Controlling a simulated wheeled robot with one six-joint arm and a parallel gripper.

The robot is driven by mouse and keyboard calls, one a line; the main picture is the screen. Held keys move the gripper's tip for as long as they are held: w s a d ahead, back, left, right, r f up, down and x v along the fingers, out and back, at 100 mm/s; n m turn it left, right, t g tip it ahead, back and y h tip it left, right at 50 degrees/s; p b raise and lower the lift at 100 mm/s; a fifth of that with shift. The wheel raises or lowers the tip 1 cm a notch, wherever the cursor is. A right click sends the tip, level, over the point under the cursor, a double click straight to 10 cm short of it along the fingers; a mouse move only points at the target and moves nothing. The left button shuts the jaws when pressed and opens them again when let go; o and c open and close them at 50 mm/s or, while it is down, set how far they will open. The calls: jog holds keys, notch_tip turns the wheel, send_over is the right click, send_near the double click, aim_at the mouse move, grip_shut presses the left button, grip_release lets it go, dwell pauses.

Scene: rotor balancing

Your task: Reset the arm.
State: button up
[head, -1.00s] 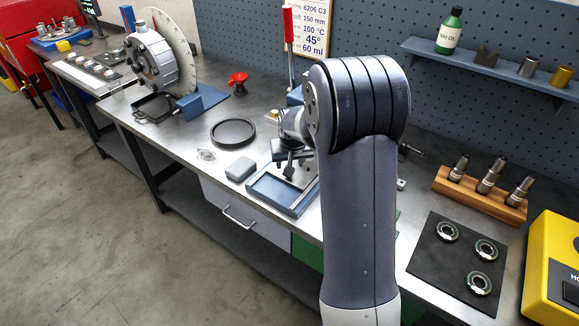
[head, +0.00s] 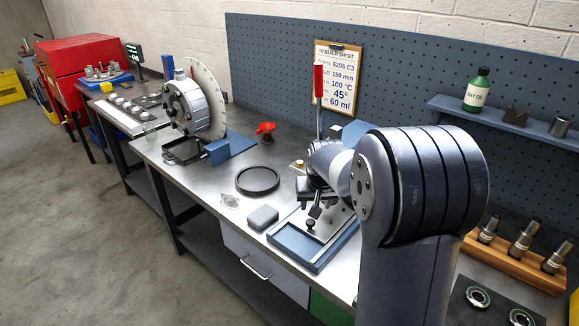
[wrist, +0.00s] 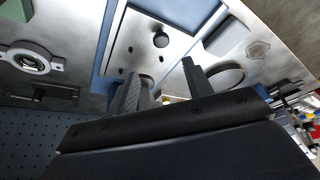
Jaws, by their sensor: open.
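My arm rises at the right of the head view, and its large grey joint hides part of the bench. Beyond the fingers lies a metal plate with a black knob (wrist: 160,40), which the fingers do not appear to touch.
A grey block (head: 262,218) and a black ring (head: 257,181) lie left of the tray. The rotor disc (head: 207,100) stands further left. A red-handled lever (head: 318,85) rises behind my gripper. A wooden rack (head: 515,262) stands at right. The floor at left is clear.

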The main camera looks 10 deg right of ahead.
aim_at(308, 224)
jog(key=p+x, duration=0.1)
jog(key=x, duration=0.9)
jog(key=shift+a+f+p, duration=0.1)
jog(key=shift+f+p, duration=0.2)
jog(key=shift+p, duration=0.05)
jog(key=shift+s+a, duration=0.5)
jog(key=shift+a, duration=0.25)
